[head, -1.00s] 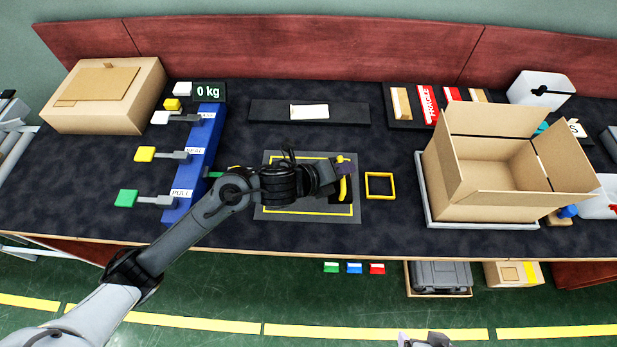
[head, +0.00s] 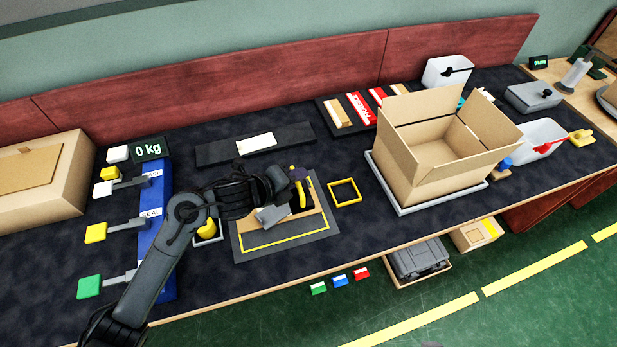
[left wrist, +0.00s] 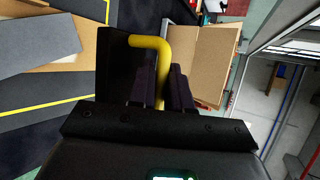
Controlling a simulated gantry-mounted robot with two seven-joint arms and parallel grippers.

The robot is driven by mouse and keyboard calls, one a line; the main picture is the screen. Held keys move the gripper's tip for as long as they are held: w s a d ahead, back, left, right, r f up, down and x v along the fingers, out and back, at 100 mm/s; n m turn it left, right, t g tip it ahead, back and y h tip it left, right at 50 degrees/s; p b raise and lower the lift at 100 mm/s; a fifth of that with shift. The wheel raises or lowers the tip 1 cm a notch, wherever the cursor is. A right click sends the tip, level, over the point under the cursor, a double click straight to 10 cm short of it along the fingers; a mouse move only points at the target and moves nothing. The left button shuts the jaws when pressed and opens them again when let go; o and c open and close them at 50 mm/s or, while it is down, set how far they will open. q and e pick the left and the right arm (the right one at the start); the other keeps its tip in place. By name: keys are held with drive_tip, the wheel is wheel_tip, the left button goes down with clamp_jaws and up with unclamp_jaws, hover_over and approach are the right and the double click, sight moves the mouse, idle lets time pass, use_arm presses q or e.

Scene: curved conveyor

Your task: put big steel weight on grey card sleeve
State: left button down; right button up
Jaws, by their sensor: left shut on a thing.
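My left gripper (head: 292,183) is shut on the yellow handle (left wrist: 164,72) of a dark block (left wrist: 114,58). In the head view the yellow handle (head: 301,194) rises beside the fingers, over the right part of the dark mat (head: 325,228). I cannot tell for sure that this block is the big steel weight. A flat grey piece (head: 272,216), perhaps the grey card sleeve, lies by a brown cardboard piece (head: 300,221) on the mat. A grey panel also shows in the left wrist view (left wrist: 38,48). Whether the block touches the cardboard is unclear. My right gripper is out of view.
A yellow square frame (head: 345,192) lies right of the mat. An open carton (head: 440,178) stands on a pale tray (head: 440,203) further right. A blue unit with levers (head: 155,205) is at left. A "0 kg" display (head: 150,149) stands behind it.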

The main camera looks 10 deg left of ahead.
use_arm(q)
drive_tip(key=shift+a+f+b, duration=0.65)
drive_tip(key=shift+a+f, duration=0.9)
drive_tip(key=shift+f, duration=0.3)
drive_tip(key=shift+a+f+b, duration=0.65)
drive_tip(key=shift+a+f, duration=0.85)
drive_tip(key=shift+f, duration=0.3)
drive_tip(key=shift+w, duration=0.1)
drive_tip(key=shift+f+b, duration=0.3)
drive_tip(key=shift+f, duration=0.1)
drive_tip(key=c, duration=1.5)
unclamp_jaws()
drive_tip(key=shift+f, duration=0.25)
drive_tip(key=o, duration=0.4)
drive_tip(key=shift+r, duration=0.1)
